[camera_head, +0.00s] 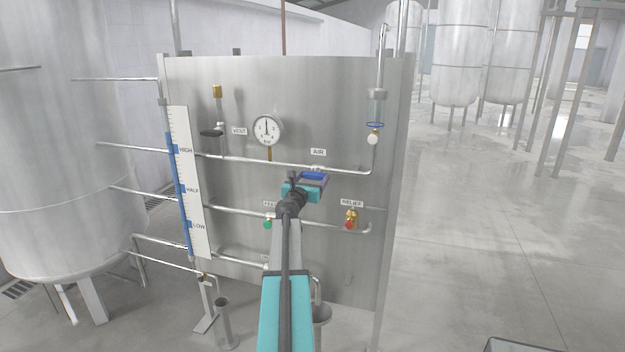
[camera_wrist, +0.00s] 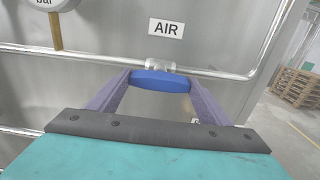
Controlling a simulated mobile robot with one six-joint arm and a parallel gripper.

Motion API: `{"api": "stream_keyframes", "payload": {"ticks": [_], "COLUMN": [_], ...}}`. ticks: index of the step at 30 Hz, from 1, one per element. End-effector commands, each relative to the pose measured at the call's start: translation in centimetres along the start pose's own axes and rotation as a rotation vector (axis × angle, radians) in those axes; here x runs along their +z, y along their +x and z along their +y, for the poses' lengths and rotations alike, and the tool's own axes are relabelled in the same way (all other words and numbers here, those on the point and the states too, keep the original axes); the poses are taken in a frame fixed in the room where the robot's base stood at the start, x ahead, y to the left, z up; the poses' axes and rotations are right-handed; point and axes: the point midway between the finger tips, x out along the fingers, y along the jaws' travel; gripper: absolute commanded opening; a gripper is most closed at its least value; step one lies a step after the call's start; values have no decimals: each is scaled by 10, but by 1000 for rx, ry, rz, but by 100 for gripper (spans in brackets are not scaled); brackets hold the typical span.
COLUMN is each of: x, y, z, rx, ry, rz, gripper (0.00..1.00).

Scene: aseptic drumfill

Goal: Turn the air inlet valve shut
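The air inlet valve has a blue handle (camera_head: 314,175) on the upper pipe, just below the AIR label (camera_head: 318,152). In the wrist view the blue handle (camera_wrist: 160,81) lies crosswise, roughly in line with the pipe, below the silver valve body (camera_wrist: 160,64). My gripper (camera_head: 313,182) is at the handle, its fingers spread wide. In the wrist view one finger of my gripper (camera_wrist: 159,86) is at each end of the handle. I cannot tell whether the fingers touch it. The head view partly hides the valve behind my gripper.
A pressure gauge (camera_head: 267,130) and a dark vent handle (camera_head: 211,134) are to the left on the steel panel (camera_head: 330,100). A red relief knob (camera_head: 350,225) and a green feed knob (camera_head: 267,225) are lower. A blue-ringed sight glass (camera_head: 376,108) stands at right.

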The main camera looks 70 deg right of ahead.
Motion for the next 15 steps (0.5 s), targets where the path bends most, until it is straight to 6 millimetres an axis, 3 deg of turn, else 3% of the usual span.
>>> {"api": "stream_keyframes", "payload": {"ticks": [15], "x": [-2], "y": [0], "z": [0], "rx": [-1], "ry": [109], "rz": [-1], "gripper": [50]}}
